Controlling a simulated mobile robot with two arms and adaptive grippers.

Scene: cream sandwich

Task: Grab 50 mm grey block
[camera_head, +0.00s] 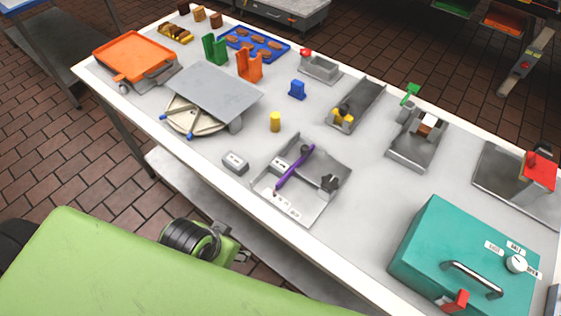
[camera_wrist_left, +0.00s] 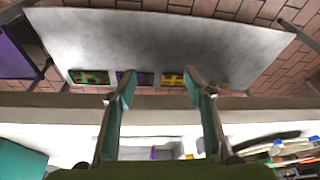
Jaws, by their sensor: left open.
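A small grey block (camera_head: 235,162) with a pale label on top sits on the white table near its front edge, just left of a grey tray. Its label is too small to read. A second grey labelled block (camera_head: 280,163) sits inside that tray, so I cannot tell by size mark which is 50 mm. My left gripper (camera_wrist_left: 160,84) shows in the left wrist view with its two fingers spread and nothing between them. Neither grey block can be made out clearly in that view. My right gripper is not in view.
The grey tray (camera_head: 318,205) holds a purple bar (camera_head: 294,168). A yellow cylinder (camera_head: 275,122) and a blue block (camera_head: 297,90) stand behind. A round fixture under a grey plate (camera_head: 212,92) is to the left. A teal box (camera_head: 466,255) stands at the right.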

